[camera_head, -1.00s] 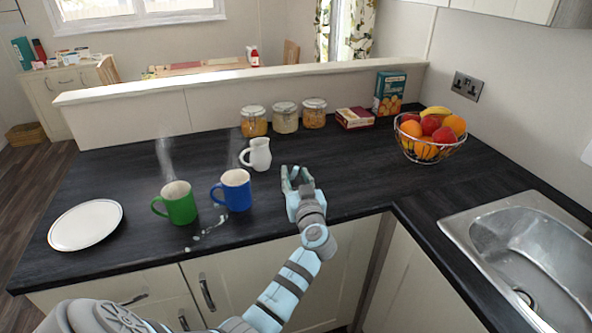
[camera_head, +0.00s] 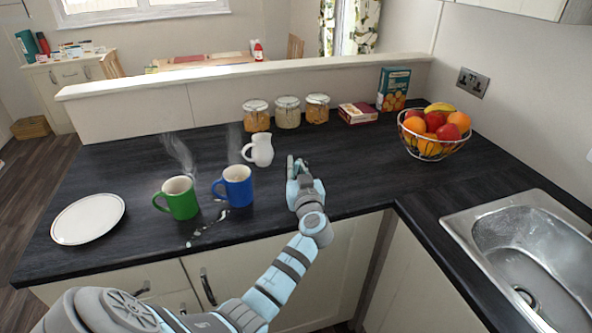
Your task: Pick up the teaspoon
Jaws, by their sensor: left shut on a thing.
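My left gripper (camera_head: 298,170) is low over the dark counter, right of the blue mug and in front of the white jug. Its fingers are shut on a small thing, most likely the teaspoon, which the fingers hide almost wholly. A pale, shiny, broken streak (camera_head: 208,228) lies on the counter in front of the mugs; I cannot tell whether it is a spill or a utensil. My right gripper is not in view.
A green mug (camera_head: 180,200) and a blue mug (camera_head: 236,188) stand left of the gripper, with a white jug (camera_head: 260,150) behind. A white plate (camera_head: 88,218) lies far left. Jars (camera_head: 288,112), boxes and a fruit basket (camera_head: 432,150) stand behind; a sink (camera_head: 530,245) is at right.

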